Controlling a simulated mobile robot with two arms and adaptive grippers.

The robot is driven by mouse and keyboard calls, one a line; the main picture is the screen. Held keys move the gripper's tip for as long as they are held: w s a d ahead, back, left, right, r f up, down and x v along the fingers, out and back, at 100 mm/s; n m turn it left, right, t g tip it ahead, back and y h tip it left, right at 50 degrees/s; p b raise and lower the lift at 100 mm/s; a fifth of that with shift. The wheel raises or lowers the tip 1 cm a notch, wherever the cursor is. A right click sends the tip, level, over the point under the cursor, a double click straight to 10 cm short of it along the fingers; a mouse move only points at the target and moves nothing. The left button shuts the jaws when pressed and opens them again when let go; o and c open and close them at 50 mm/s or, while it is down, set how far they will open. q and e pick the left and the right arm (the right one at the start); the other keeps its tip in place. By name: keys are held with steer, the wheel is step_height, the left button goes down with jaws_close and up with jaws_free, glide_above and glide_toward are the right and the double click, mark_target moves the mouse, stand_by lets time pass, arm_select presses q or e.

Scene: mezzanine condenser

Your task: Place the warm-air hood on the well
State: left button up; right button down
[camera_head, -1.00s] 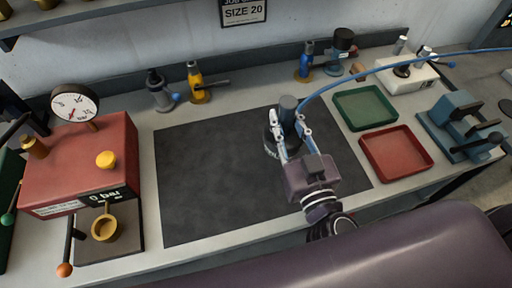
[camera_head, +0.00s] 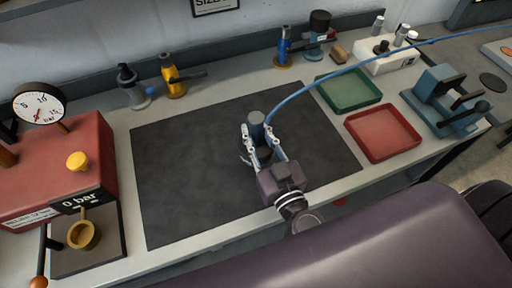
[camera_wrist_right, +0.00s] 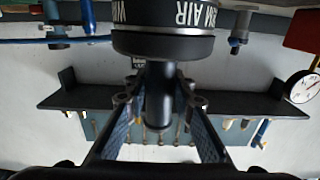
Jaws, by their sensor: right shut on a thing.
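My right gripper (camera_head: 262,150) is shut on the stem of the warm-air hood (camera_head: 257,122), over the dark mat. A blue hose (camera_head: 320,87) runs from the hood off to the right. Whether the hood touches the mat cannot be told. No thing is clearly marked as the well; a cream box (camera_head: 404,59) with a dark round fitting stands at the back right. My left gripper is not in view.
The dark mat (camera_head: 185,190) is otherwise clear. A green tray (camera_head: 350,92) and a red tray (camera_head: 383,135) lie to its right, with a teal fixture (camera_head: 440,105) beyond. A red gauge unit (camera_head: 60,165) stands left. Blue, yellow and grey tools (camera_head: 172,78) line the back.

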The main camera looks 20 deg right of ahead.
mark_target(256, 143)
step_height(256, 143, down, 4)
steer(key=shift+f+b, duration=0.25)
steer(key=shift+b, duration=0.95)
steer(key=c, duration=2.1)
jaws_free()
steer(key=shift+f, duration=0.2)
steer(key=o, duration=0.4)
steer(key=shift+o, duration=0.2)
